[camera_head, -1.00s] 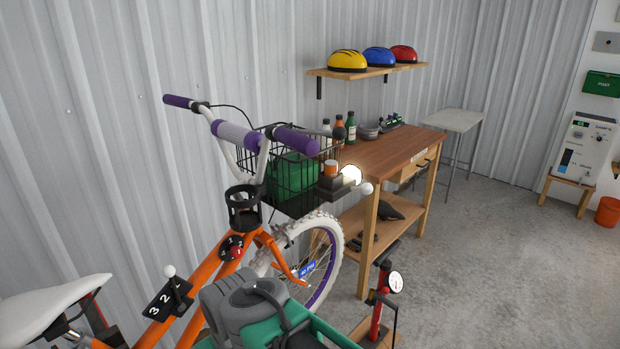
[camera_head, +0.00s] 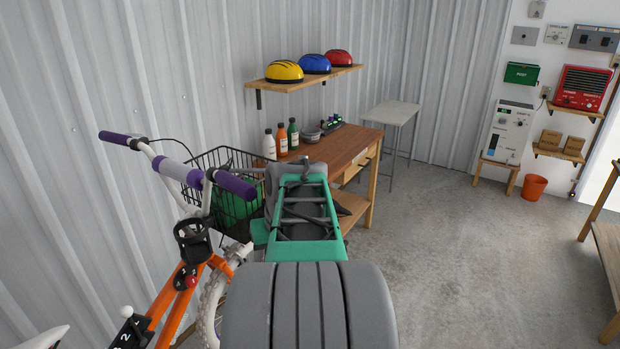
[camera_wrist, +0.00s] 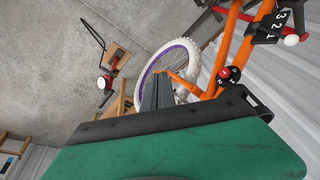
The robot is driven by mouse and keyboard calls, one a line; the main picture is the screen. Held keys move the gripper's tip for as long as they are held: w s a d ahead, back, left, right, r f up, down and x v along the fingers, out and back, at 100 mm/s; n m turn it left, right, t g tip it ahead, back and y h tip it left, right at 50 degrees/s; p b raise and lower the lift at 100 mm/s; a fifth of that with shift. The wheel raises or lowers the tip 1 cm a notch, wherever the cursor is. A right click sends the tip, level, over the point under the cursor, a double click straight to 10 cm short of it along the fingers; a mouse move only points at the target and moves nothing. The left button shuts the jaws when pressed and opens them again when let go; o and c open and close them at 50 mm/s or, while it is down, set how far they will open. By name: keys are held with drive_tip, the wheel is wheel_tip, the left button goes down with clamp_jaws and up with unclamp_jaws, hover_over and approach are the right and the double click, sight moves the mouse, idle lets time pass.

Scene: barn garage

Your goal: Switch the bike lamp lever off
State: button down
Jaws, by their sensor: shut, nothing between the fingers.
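The orange bike (camera_head: 168,298) with purple grips and a black wire basket (camera_head: 233,208) stands at the left. My gripper (camera_wrist: 156,92) shows in the wrist view as grey fingers held together, empty, in front of the bike's front wheel (camera_wrist: 182,50). In the head view its fingertips are hidden. I cannot tell how far they are from the lamp.
A wooden workbench (camera_head: 345,148) with bottles stands just beyond my arm. A corrugated wall is close behind the bike. A floor pump (camera_wrist: 106,82) shows in the wrist view.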

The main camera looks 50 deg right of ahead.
drive_tip(key=s+d+r+n+t+h+p, duration=0.1)
drive_tip(key=d+r+n, duration=0.2)
drive_tip(key=d+r, duration=0.5)
drive_tip(key=s+d+r+n+p, duration=0.15)
drive_tip(key=d+r+n, duration=0.35)
drive_tip(key=r, duration=0.6)
drive_tip(key=w+d+f+b, duration=0.2)
drive_tip(key=f, duration=0.4)
drive_tip(key=w+d+f+m+b, duration=0.1)
drive_tip(key=w+d+f, duration=0.1)
drive_tip(key=f, duration=0.5)
drive_tip(key=shift+w+b, duration=0.35)
drive_tip(key=shift+w, duration=0.1)
drive_tip(key=shift+f+t, duration=0.1)
drive_tip(key=shift+t, duration=0.2)
drive_tip(key=shift+s+f, duration=0.1)
drive_tip(key=shift+s, duration=0.1)
